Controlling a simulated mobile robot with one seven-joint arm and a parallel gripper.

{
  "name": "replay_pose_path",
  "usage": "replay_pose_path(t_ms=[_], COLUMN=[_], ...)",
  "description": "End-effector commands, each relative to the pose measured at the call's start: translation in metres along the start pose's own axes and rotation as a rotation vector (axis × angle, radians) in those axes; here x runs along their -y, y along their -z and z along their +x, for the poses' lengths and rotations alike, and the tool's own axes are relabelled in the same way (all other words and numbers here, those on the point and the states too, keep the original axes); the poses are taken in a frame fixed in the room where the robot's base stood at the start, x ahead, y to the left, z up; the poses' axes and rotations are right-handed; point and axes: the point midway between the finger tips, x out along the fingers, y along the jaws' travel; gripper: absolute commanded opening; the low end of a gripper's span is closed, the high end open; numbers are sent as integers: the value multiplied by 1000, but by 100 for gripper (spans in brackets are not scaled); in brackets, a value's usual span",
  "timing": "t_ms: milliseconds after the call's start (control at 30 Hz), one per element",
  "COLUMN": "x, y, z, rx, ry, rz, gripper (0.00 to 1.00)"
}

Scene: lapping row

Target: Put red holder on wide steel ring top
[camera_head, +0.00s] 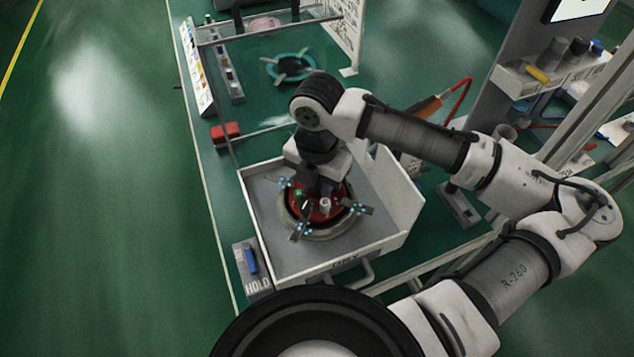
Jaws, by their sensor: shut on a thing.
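The red holder (322,208) is a round red piece with a pale knob on top and small blue-tipped parts around it. It is at the wide steel ring (318,233), a thick grey-tan ring lying in a grey tray. I cannot tell whether the holder rests on the ring or hangs just above it. My gripper (318,192) points down from above and is shut on the red holder. The arm hides the far side of the holder and ring, and the fingertips are hard to make out.
The grey tray (278,256) has raised walls and a handle in front. A label block with a blue piece (251,262) stands at its left corner. A red box (226,132) and a teal ring (290,67) lie farther back. Shelves (555,75) stand at right.

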Motion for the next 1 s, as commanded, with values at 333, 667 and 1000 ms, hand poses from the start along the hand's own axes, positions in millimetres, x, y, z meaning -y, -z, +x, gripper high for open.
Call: replay_pose_path(t_ms=[333, 667, 1000], x=[0, 0, -1], y=[0, 0, 0], z=[3, 1, -52], rx=[-1, 0, 2], ry=[0, 0, -3], rz=[0, 0, -1], gripper=[45, 48, 48])
